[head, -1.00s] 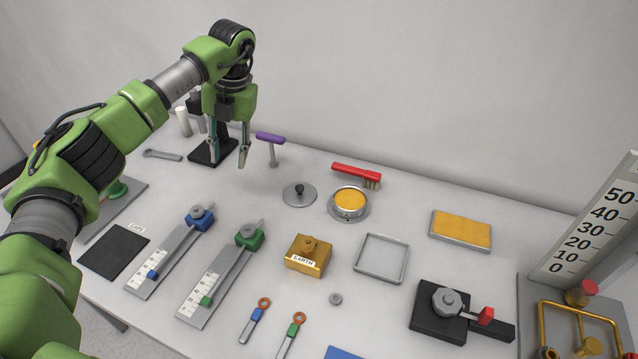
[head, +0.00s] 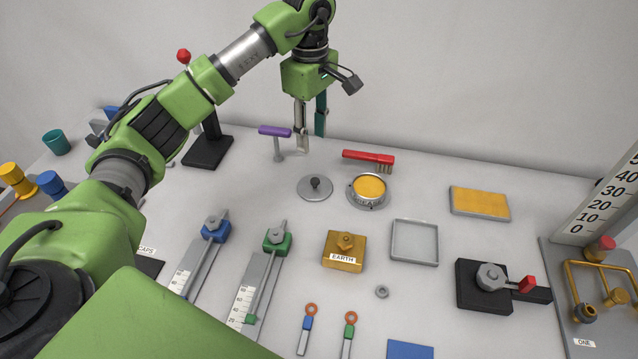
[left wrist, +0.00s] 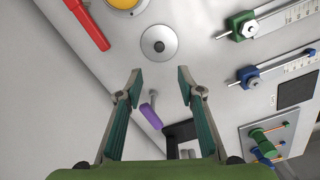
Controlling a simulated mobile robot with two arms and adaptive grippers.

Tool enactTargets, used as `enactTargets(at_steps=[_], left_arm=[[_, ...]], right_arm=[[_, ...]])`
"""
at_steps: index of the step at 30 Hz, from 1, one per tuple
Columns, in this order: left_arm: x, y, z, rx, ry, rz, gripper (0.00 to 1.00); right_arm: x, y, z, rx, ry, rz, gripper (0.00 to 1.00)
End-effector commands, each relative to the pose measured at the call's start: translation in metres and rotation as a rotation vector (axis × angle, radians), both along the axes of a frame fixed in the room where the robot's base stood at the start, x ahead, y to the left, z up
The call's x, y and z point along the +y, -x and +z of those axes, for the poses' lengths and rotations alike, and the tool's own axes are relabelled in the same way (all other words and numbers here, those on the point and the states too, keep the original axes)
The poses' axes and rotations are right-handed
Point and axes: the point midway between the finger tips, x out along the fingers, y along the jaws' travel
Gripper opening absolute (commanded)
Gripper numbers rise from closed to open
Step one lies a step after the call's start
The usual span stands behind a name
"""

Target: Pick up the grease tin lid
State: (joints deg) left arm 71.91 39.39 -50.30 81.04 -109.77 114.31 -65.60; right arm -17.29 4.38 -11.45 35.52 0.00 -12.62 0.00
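The grease tin lid (head: 315,188) is a flat grey disc with a dark knob, lying on the table just left of the open round tin (head: 368,191) with yellow grease in it. The lid also shows in the left wrist view (left wrist: 159,43), ahead of the fingertips. My left gripper (head: 311,142) is above the table's back part, behind the lid and apart from it. In the left wrist view its two fingers (left wrist: 158,72) are spread wide with nothing between the tips. My right gripper is not in view.
A red brush (head: 369,159) lies behind the tin. A brass EARTH block (head: 345,250) and a green-ended slide gauge (head: 277,238) are in front. The back wall is close behind.

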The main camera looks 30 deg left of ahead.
Motion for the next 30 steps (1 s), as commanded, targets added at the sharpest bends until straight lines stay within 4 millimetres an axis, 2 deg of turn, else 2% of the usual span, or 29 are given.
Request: enactTargets(at_steps=[12,20,25,30], left_arm=[[-0.001,0.001,-0.072,0.005,0.0,-0.001,0.35],[-0.003,0.001,-0.09,0.004,0.0,-0.001,0.35],[-0.006,0.002,-0.114,0.006,0.0,0.0,0.35],[-0.005,0.0,-0.132,0.002,0.0,0.0,0.35]], right_arm=[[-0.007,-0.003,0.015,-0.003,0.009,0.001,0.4],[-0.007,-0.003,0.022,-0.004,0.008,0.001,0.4],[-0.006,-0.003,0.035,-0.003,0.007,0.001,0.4],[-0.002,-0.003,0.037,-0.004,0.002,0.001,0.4]])
